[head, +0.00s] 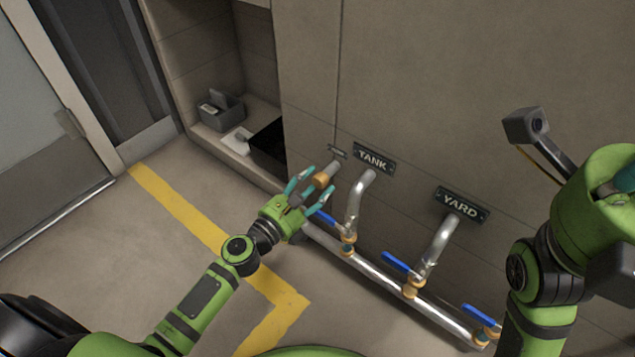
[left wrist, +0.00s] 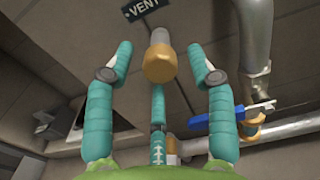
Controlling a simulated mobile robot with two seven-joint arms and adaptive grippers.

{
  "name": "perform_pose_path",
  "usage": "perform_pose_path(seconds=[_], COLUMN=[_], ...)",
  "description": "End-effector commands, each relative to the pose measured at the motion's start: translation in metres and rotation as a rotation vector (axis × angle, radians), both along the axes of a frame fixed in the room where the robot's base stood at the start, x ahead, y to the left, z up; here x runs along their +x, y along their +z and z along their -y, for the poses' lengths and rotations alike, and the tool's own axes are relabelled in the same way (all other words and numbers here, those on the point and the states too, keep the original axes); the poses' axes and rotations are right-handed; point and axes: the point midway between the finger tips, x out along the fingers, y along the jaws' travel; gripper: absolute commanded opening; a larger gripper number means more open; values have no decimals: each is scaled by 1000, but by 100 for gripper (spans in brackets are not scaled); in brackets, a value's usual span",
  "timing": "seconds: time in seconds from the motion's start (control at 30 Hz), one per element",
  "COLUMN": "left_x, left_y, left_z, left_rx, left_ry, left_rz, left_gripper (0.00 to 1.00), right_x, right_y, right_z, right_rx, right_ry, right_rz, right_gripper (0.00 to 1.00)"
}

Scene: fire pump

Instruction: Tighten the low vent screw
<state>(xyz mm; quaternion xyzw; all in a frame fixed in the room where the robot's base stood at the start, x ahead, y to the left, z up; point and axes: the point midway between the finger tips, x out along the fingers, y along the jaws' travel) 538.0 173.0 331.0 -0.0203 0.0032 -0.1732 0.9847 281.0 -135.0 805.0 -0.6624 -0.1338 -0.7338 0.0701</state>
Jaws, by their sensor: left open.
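The low vent screw is a brass knob (head: 322,180) on a short grey stub that comes out of the wall below a small plate. In the left wrist view this vent screw (left wrist: 158,62) shows under the VENT plate (left wrist: 145,8). My left gripper (head: 307,192) is open with its teal fingers pointed at the screw. In the left wrist view the screw lies between the two side fingers, with a gap on each side; the third finger is below it. My right gripper (head: 625,180) is at the right edge, mostly cut off.
The TANK pipe (head: 355,200) and YARD pipe (head: 437,245) stand right of the screw, with blue lever valves (head: 397,263) above a low horizontal pipe (head: 375,275). A recess with a grey box (head: 222,112) and a black bin (head: 268,148) is left. Floor with a yellow line (head: 180,205) is clear.

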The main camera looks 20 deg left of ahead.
Motion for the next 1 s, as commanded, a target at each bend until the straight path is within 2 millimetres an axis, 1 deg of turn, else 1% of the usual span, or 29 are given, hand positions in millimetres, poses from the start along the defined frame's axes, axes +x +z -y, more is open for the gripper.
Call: perform_pose_path(seconds=[0.03, 0.13, 0.4, 0.43, 0.47, 0.5, 0.57, 0.83, 1.0], left_x=[5, 11, 12, 12, 12, 12, 12, 12, 12], left_y=[0, 0, -1, -1, -1, -1, 0, 0, 0], left_z=[2, 4, 4, 4, 4, 4, 4, 4, 5], left_rx=[1, 1, 2, 2, 2, 1, 1, 7, 46], left_ry=[-1, 0, 0, 0, 0, 0, 0, 0, -1], left_rz=[0, 0, -2, -2, -2, -1, -1, 1, 17], left_gripper=[55, 55, 55, 51, 39, 23, 0, 0, 0], right_x=[0, -1, -1, -1, -1, -1, -1, 0, 0], right_y=[0, 1, 1, 1, 1, 1, 1, 1, 0], right_z=[0, 0, 0, 0, 0, 0, 0, 0, 0], right_rx=[1, 0, 0, -1, -1, -1, -1, 0, 0], right_ry=[0, -1, -1, 0, 0, 0, 0, 0, 0], right_rz=[3, 4, 5, 5, 5, 5, 4, 4, 3], right_gripper=[0, 0, 0, 0, 0, 0, 0, 0, 0])
